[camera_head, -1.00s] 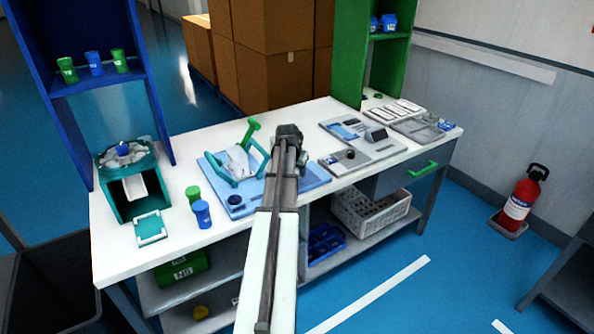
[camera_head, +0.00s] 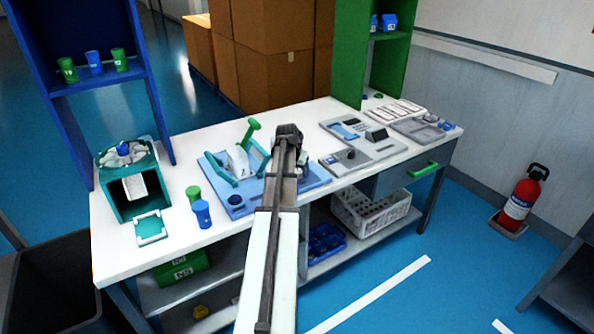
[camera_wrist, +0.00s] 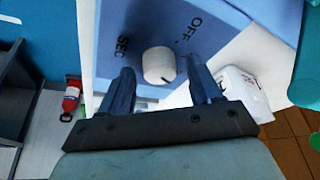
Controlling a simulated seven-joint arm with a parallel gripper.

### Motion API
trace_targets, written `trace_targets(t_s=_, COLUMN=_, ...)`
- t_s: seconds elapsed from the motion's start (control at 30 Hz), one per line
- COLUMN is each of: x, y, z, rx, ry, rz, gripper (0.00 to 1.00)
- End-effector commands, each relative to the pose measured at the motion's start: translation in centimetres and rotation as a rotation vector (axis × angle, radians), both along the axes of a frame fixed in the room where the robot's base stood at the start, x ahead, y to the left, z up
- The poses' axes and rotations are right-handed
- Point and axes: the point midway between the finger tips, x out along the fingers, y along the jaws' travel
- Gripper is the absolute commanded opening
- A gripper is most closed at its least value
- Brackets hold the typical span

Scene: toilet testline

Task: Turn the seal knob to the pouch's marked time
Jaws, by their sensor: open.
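A round white seal knob (camera_wrist: 158,65) sits on a blue panel (camera_wrist: 125,22) in the wrist view. "SEC" is printed to its left and "OFF" above right. A short dark mark shows near the knob's lower right edge. My gripper (camera_wrist: 160,67) is open, one finger on each side of the knob with gaps between. In the head view my gripper (camera_head: 289,140) is over the right part of the blue sealer base (camera_head: 212,168), and my arm hides the knob. A white item with dark print (camera_wrist: 243,90) lies beside the panel; I cannot tell if it is the pouch.
A green-handled lever (camera_head: 251,131) rises left of my arm. Blue (camera_head: 202,214) and green (camera_head: 194,195) cups stand at the front left, near a teal dispenser (camera_head: 128,180). Grey devices (camera_head: 362,140) and trays fill the right side. Bare white table lies behind the base.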

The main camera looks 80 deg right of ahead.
Motion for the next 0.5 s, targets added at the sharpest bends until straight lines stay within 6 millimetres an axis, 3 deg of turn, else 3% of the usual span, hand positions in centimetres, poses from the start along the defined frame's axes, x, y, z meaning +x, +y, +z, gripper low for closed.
trace_targets(t_s=0.17, x=0.1, y=0.5, z=1.1, rx=-0.001, ry=0.000, rz=0.000, gripper=0.63)
trace_targets(t_s=0.5, x=0.4, y=2.5, z=6.2, rx=-0.002, ry=0.000, rz=0.000, gripper=0.63)
